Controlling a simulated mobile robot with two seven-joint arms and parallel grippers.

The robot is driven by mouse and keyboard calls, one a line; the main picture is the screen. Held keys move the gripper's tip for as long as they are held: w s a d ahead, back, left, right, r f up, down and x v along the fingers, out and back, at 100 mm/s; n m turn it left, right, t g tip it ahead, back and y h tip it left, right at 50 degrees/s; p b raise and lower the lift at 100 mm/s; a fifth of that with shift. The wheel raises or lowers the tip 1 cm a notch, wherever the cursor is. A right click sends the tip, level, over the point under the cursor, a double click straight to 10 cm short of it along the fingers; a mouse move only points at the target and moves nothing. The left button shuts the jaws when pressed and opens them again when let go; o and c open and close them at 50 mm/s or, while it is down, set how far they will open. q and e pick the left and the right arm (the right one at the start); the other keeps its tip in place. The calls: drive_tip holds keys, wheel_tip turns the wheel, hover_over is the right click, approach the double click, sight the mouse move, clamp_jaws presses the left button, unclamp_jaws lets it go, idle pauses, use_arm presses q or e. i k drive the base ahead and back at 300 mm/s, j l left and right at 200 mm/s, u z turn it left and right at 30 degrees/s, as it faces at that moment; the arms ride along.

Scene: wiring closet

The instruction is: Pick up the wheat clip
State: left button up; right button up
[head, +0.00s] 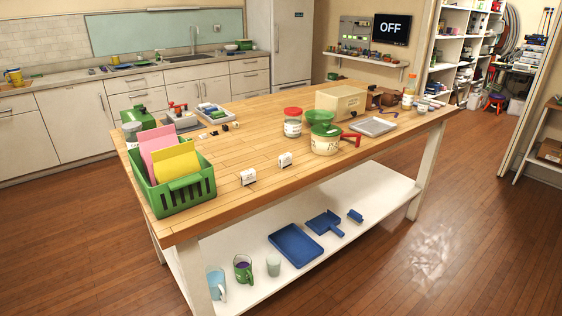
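I cannot make out a wheat clip for certain. A few small dark and pale items (226,127) lie on the wooden table, right of the green basket; they are too small to identify. Two small white pieces with dark lower edges stand near the table's front edge, a left one (248,176) and a right one (285,160). Neither of my grippers is in view.
The wooden table (215,167) holds a green basket (181,197) with pink and yellow sheets, lidded tubs (325,141), a cardboard box (341,101) and a grey tray (373,127). Its lower shelf (345,192) carries blue trays and cups. Open floor lies at right.

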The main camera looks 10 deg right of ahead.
sight(286, 160)
drive_tip(key=i+l+u, duration=0.15)
drive_tip(key=l+u, duration=0.2)
drive_tip(key=i+l+u, duration=0.15)
drive_tip(key=u, duration=0.25)
drive_tip(key=i+l+u, duration=0.15)
drive_tip(key=l, duration=0.4)
drive_tip(key=l+u, duration=0.15)
drive_tip(key=l, duration=0.4)
drive_tip(key=i+l, duration=0.1)
drive_tip(key=l, duration=0.6)
drive_tip(key=i+l+u, duration=0.1)
drive_tip(key=l, duration=0.65)
drive_tip(key=i+l, duration=0.1)
drive_tip(key=l, duration=0.6)
